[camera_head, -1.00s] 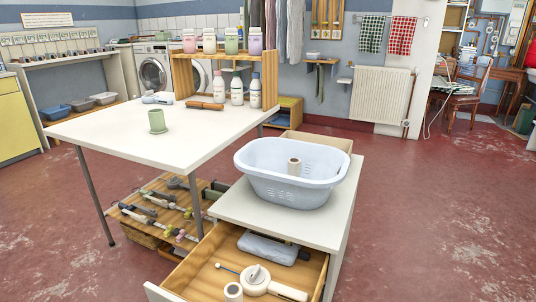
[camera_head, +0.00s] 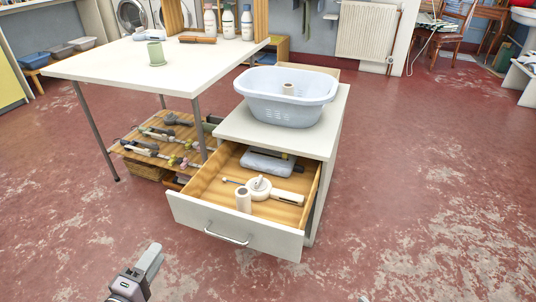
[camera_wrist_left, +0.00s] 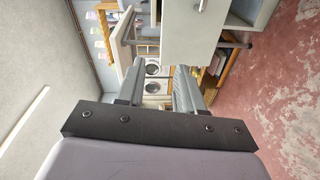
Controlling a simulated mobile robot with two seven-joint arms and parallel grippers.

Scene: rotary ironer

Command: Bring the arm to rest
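My left gripper (camera_head: 150,258) shows at the lower left of the head view, above the red floor and apart from the furniture. In the left wrist view its two grey fingers (camera_wrist_left: 158,88) stand apart with nothing between them, so it is open and empty. A tiny pale tip (camera_head: 364,298) at the bottom edge of the head view may be my right gripper; too little shows to tell its state.
A white cabinet's open drawer (camera_head: 236,227) juts out, holding a white roll and other items. A blue basket (camera_head: 286,108) stands on the cabinet. A white table (camera_head: 105,62) bears a green cup (camera_head: 156,54). The red floor (camera_head: 430,180) at right is clear.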

